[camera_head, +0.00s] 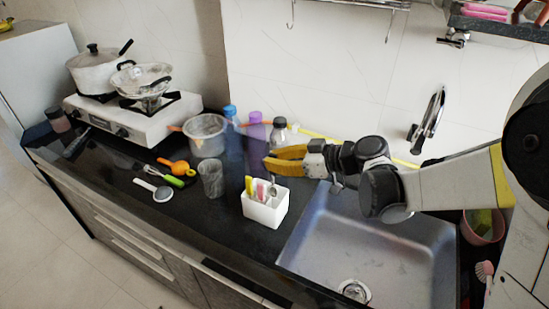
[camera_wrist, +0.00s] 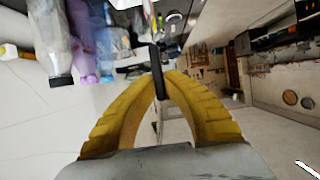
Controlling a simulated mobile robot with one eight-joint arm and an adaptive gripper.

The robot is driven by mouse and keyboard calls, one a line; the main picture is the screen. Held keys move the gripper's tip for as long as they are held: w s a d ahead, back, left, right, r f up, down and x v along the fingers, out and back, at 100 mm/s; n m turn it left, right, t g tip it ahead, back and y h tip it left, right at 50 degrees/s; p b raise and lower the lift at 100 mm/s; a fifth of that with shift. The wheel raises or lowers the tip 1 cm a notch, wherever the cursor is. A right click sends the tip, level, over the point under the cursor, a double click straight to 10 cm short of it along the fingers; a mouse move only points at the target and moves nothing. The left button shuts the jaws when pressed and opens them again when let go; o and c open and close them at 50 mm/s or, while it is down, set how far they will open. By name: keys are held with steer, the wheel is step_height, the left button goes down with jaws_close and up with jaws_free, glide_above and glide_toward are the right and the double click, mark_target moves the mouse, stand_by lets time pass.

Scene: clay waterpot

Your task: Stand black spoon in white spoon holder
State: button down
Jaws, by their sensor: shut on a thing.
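My gripper (camera_head: 270,163) has yellow fingers and is above and behind the white spoon holder (camera_head: 266,211). In the wrist view my gripper (camera_wrist: 162,78) is shut on a thin black spoon (camera_wrist: 156,58), which sticks out beyond the fingertips. The spoon's full shape is hard to make out there, and I cannot pick it out clearly in the head view. The white spoon holder stands upright on the dark counter, left of the sink. Several utensils with yellow, pink and pale handles stand in it. The spoon is apart from the holder, as far as I can tell.
The sink (camera_head: 370,245) lies right of the holder. A clear glass (camera_head: 211,179), a pot (camera_head: 206,136) and purple bottle (camera_head: 255,137) stand close by on the left and behind. Small utensils (camera_head: 163,193) lie farther left, before the stove (camera_head: 130,119).

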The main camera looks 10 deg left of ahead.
mark_target(275, 185)
steer(key=shift+f+b, duration=3.7)
steer(key=shift+f, duration=0.95)
steer(key=c, duration=1.5)
jaws_free()
steer(key=v, duration=1.2)
